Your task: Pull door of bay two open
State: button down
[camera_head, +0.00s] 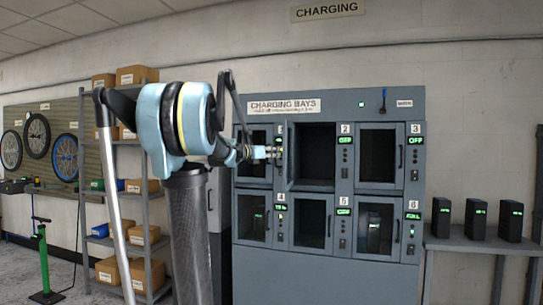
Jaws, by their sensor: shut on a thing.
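The grey charging cabinet (330,252) has numbered bays in two rows. Bay two (316,148), top middle, has its front open, showing a dark, empty-looking inside. Its door (290,158) stands swung out at the left side of the opening, seen nearly edge-on. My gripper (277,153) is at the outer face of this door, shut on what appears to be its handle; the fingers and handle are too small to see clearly. The other bay doors are closed.
My arm hides part of the shelf with boxes (145,240) on the left. A side table (470,243) with black battery packs (476,219) stands right of the cabinet. A green pump (43,258) stands on the floor at far left.

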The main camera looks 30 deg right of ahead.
jog(key=shift+r, duration=0.1)
jog(key=c, duration=1.7)
grip_release()
jog(key=v, duration=1.2)
jog(key=shift+w, duration=0.15)
